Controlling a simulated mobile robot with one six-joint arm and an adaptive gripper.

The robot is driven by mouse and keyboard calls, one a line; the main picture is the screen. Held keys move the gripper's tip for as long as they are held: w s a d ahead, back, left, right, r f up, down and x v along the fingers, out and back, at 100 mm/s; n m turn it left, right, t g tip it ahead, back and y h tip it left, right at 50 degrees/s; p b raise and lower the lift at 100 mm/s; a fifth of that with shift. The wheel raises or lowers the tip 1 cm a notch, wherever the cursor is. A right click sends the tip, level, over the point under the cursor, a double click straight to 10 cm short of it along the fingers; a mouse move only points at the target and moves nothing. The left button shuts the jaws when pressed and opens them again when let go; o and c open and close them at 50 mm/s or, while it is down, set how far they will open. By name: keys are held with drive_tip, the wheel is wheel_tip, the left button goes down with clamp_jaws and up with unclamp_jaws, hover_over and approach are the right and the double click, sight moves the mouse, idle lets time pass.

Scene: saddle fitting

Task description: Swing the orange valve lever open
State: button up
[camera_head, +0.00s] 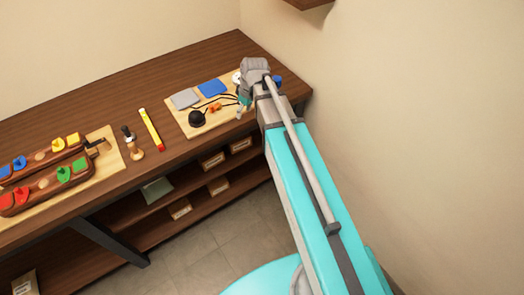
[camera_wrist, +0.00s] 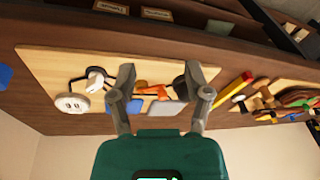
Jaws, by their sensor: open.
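The orange valve lever (camera_head: 215,107) is small and lies on the light wooden board (camera_head: 176,122) at the right part of the bench. In the wrist view the orange lever (camera_wrist: 152,91) shows between the two fingers. My gripper (camera_wrist: 159,75) is open, with its fingers spread to either side of the lever and nothing held. I cannot tell how far the fingertips are above the board. In the head view my wrist and arm hide part of the board's right side, and the lever is too small to read its angle.
Beside the lever are a black round part (camera_head: 197,119), a grey pad (camera_head: 184,99), a blue pad (camera_head: 212,87) and black cables. A white round fitting (camera_wrist: 72,103) shows left in the wrist view. A yellow bar (camera_head: 150,129) lies on the bench. The wall stands close at right.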

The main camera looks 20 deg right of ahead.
drive_tip(key=s+d+f+m+h+b, duration=0.1)
drive_tip(key=s+f+m+b, duration=0.1)
drive_tip(key=s, duration=0.4)
drive_tip(key=s+d+f+m+g+h+b, duration=0.1)
drive_tip(key=s+f+m+b, duration=0.2)
drive_tip(key=s, duration=0.4)
drive_tip(key=shift+d+f+m, duration=0.35)
drive_tip(key=shift+f+m, duration=0.35)
drive_tip(key=shift+m, duration=0.4)
